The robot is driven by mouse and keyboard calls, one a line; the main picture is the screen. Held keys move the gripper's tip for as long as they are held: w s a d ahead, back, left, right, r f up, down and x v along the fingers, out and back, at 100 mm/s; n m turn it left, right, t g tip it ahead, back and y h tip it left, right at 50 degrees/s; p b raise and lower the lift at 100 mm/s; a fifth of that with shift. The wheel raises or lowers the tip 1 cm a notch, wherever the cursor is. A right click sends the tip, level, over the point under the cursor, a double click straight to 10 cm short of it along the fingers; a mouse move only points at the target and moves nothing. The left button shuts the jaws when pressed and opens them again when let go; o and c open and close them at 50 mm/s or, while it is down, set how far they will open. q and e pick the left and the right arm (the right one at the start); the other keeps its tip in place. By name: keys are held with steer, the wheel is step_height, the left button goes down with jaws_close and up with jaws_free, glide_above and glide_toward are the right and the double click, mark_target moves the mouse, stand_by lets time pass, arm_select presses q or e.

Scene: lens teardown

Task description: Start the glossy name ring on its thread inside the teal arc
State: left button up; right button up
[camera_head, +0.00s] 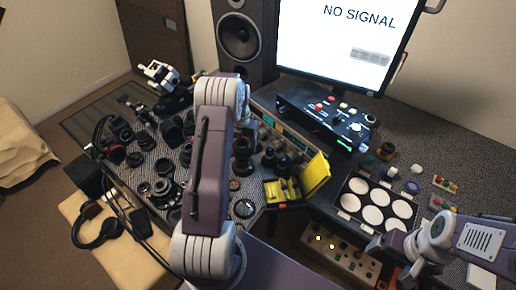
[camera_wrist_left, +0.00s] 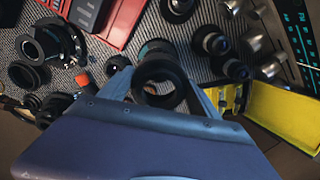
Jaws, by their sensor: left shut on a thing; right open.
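In the left wrist view, my left gripper (camera_wrist_left: 160,98) is shut on a dark ring-shaped part (camera_wrist_left: 160,72), one finger on each side of it. I cannot tell whether this part is the glossy name ring alone or a lens barrel. A bluish-teal tint shows at the far edge of the dark round part; I cannot make out a clear teal arc or thread. In the head view my left arm covers most of that gripper. My right gripper (camera_head: 384,258) is open and empty at the lower right, in front of the tray of white discs.
Several dark lenses and rings crowd the left bench. A yellow open case (camera_head: 316,172) stands beside the work spot, also seen in the left wrist view (camera_wrist_left: 285,112). A tray with white discs (camera_head: 345,205), a control box (camera_head: 325,120) and small button blocks lie to the right.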

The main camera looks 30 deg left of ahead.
mark_target(242, 151)
arm_select(q)
steer(key=shift+a+f, duration=0.1)
steer(key=shift+a, duration=0.2)
steer(key=shift+d+f+b, duration=0.1)
steer(key=shift+f+b, duration=0.4)
steer(key=shift+b, duration=0.1)
step_height(242, 151, down, 2)
steer(key=shift+f+b, duration=0.2)
steer(key=shift+b, duration=0.95)
steer(key=shift+f+b, duration=0.65)
steer(key=shift+f, duration=0.85)
steer(key=shift+p, duration=0.45)
steer(key=shift+f, duration=0.45)
